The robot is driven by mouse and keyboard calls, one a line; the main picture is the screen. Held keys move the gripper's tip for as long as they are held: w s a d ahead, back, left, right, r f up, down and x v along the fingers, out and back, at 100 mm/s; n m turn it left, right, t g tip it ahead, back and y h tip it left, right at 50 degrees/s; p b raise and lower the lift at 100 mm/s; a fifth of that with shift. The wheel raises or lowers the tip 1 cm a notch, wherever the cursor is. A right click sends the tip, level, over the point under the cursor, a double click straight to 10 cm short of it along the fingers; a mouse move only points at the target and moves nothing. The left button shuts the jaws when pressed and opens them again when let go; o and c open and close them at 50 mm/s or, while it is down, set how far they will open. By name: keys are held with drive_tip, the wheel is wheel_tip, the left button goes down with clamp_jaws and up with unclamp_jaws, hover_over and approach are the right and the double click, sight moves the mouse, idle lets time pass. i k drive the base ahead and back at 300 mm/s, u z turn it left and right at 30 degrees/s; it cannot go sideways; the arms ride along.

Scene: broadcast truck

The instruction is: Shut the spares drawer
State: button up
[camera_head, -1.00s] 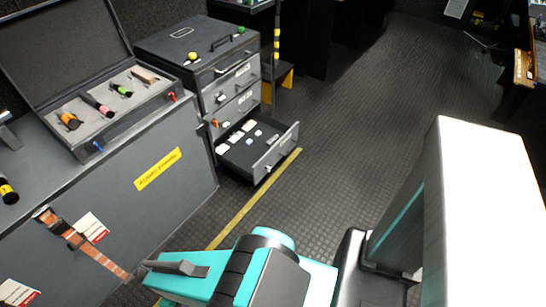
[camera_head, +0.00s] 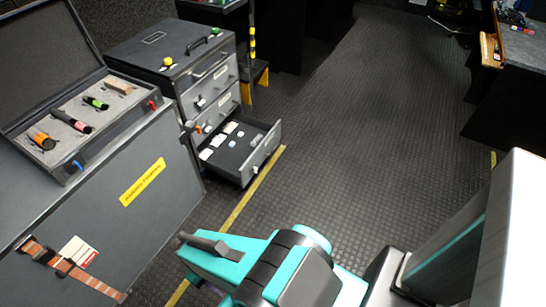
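The spares drawer (camera_head: 268,147) is the lowest drawer of a grey drawer cabinet (camera_head: 178,43). It stands pulled out to the right, with several small white items and a bluish one inside. Its front panel carries a handle. The two drawers above it look shut. My arm, teal and black, fills the lower middle of the view, well in front of the drawer and apart from it. A grey finger-like part shows at its left end, but I cannot make out the fingertips or whether the gripper is open or shut.
A grey case (camera_head: 131,187) with a yellow label stands at the left. On it lies an open foam-lined box (camera_head: 48,156) with several connectors. A yellow floor line (camera_head: 238,208) runs beside the drawer. The dark floor (camera_head: 365,130) to the right is clear. A desk stands far right.

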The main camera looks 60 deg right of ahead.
sight(234, 164)
drive_tip(key=u, duration=0.35)
drive_tip(key=k, duration=0.15)
drive_tip(key=z, duration=2.05)
drive_tip(key=k, duration=0.9)
drive_tip(key=u, duration=0.2)
drive_tip(key=i, duration=0.75)
drive_tip(key=z, duration=0.05)
